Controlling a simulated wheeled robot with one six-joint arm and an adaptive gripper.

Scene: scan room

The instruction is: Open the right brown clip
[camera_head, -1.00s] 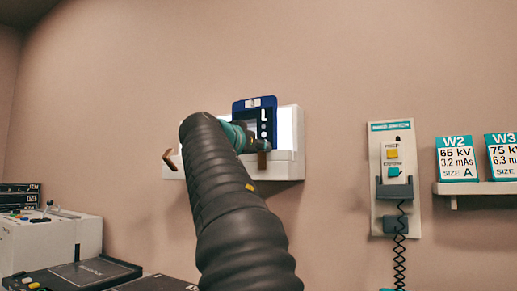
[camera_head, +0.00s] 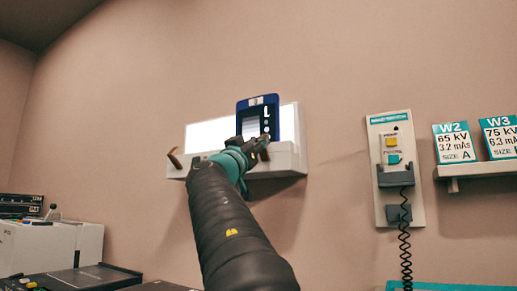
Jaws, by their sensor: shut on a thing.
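A white light box (camera_head: 292,158) is mounted on the wall, with a bright panel (camera_head: 212,133) and a blue-framed film marked L (camera_head: 272,107) standing against it. The right brown clip (camera_head: 263,155) is at the right part of the box's ledge, in front of the film. My gripper (camera_head: 259,144) is shut on this clip, which hides part of the jaws. The clip looks tilted, its end toward the lower right. The left brown clip (camera_head: 174,158) sticks out, tilted, at the ledge's left end, apart from my gripper.
A wall switch panel (camera_head: 419,199) with a coiled cord hangs to the right. Beyond it a shelf (camera_head: 482,170) holds cards W2 (camera_head: 454,143) and W3 (camera_head: 502,136). A grey console (camera_head: 50,246) stands at lower left. Bare wall lies between.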

